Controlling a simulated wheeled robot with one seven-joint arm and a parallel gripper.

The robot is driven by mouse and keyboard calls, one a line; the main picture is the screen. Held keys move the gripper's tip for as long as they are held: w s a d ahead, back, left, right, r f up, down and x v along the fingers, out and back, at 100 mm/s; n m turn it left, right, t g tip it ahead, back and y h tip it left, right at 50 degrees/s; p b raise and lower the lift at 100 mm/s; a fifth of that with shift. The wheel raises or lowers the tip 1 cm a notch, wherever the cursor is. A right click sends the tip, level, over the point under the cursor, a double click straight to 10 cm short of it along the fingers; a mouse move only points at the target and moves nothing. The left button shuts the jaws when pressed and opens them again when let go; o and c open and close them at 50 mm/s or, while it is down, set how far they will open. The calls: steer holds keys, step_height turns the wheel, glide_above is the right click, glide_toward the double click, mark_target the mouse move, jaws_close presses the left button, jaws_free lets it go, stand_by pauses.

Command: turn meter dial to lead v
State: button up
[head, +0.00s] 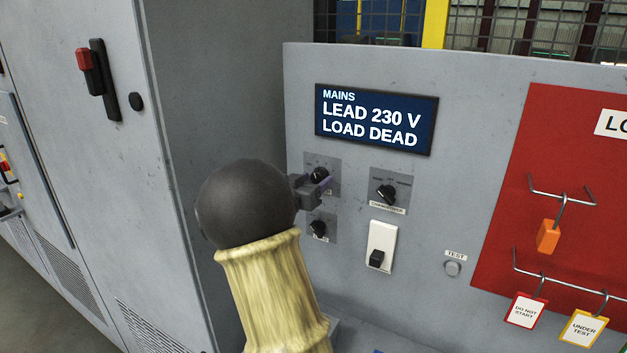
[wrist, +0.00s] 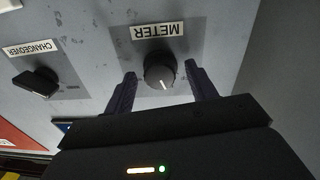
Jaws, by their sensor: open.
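In the head view the dial (head: 319,173) is the upper left knob on the grey panel, partly covered by my gripper (head: 322,184). My gripper is open, its two dark purple fingers (wrist: 160,78) on either side of the dial. Gaps show between fingers and knob; I cannot tell how deep the tips reach. The fixed lead-end markings around the dial are not readable.
A display (head: 376,120) reads MAINS, LEAD 230 V, LOAD DEAD. The changeover knob (head: 387,194) sits right of the meter dial, another black knob (head: 318,228) below it. A white switch plate (head: 381,240), TEST button (head: 452,268) and red tag board (head: 570,130) lie further right.

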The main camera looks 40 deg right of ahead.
steer(key=c, duration=1)
steer(key=shift+f+m+b, duration=0.1)
steer(key=shift+m+b, duration=0.2)
steer(key=shift+b, duration=0.05)
steer(key=m+b, duration=0.3)
steer(key=shift+f+m+b, duration=0.1)
steer(key=shift+m+b, duration=0.2)
steer(key=shift+b, duration=0.05)
steer(key=shift+m+y+b, duration=0.3)
steer(key=shift+m+b, duration=1.05)
steer(key=shift+m, duration=0.45)
steer(key=shift+r, duration=0.2)
steer(key=o, duration=1)
